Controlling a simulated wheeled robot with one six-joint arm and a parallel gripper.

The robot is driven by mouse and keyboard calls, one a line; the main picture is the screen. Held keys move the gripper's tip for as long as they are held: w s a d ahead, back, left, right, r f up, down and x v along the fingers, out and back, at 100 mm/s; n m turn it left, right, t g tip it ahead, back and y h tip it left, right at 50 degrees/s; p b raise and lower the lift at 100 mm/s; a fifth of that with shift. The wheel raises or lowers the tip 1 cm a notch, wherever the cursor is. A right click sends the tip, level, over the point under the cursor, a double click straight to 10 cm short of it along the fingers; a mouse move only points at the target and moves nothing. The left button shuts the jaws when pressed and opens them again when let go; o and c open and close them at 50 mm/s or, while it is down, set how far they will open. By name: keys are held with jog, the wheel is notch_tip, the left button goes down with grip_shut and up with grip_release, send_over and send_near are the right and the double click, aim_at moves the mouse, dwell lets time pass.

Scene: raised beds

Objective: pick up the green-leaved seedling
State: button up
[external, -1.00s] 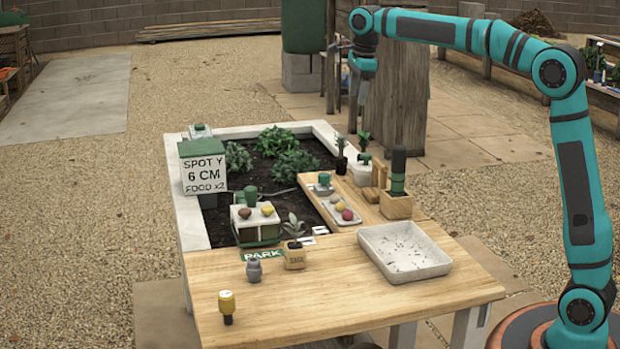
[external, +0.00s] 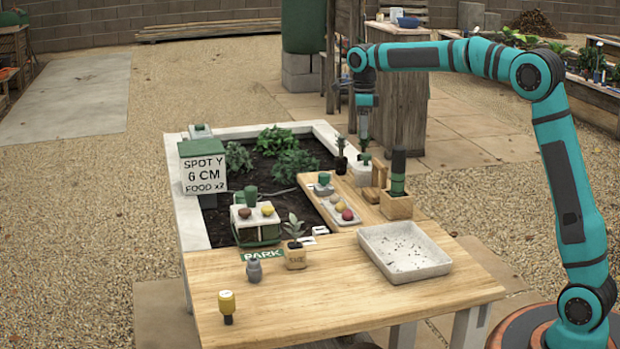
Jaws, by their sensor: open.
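A small green-leaved seedling (external: 364,155) stands at the back right of the raised bed, by a white pot. Its upper part is largely hidden by my gripper (external: 363,136). My gripper points down, open, right at the seedling's top; I cannot tell from this view whether its fingers are around the leaves or just in front of or behind them. A second, darker seedling (external: 341,157) stands just to the left. A grey-green seedling (external: 294,230) grows in a wooden pot (external: 295,257) on the front table.
A wooden block holder (external: 397,206) with a dark green cylinder stands close on the right. A small tray (external: 343,214) of coloured balls and a white speckled tray (external: 404,250) are nearer. A sign box (external: 203,172) stands at left. The front table has free room.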

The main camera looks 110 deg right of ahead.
aim_at(363, 149)
jog(key=shift+s+f, duration=0.1)
jog(key=shift+f, duration=3.65)
jog(key=c, duration=0.9)
